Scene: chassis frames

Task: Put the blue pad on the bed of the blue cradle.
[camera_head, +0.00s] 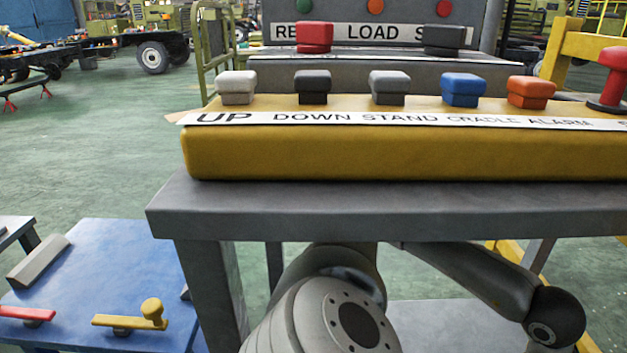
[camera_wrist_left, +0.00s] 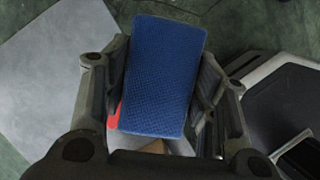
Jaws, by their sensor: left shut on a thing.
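The blue pad (camera_wrist_left: 162,85) is a textured rectangular block in the left wrist view. My left gripper (camera_wrist_left: 163,62) is shut on it, with one finger along each long side. The pad is held over the floor and a grey surface; its height cannot be told. Neither the pad nor my left gripper shows in the head view. I cannot make out the blue cradle or its bed in either view. My right gripper is not in view.
A yellow console (camera_head: 400,152) with several coloured buttons stands on a grey table (camera_head: 400,205) in front of me. A blue tabletop (camera_head: 110,265) with yellow and red levers is at lower left. In the left wrist view a pale grey surface (camera_wrist_left: 60,75) lies left of the pad.

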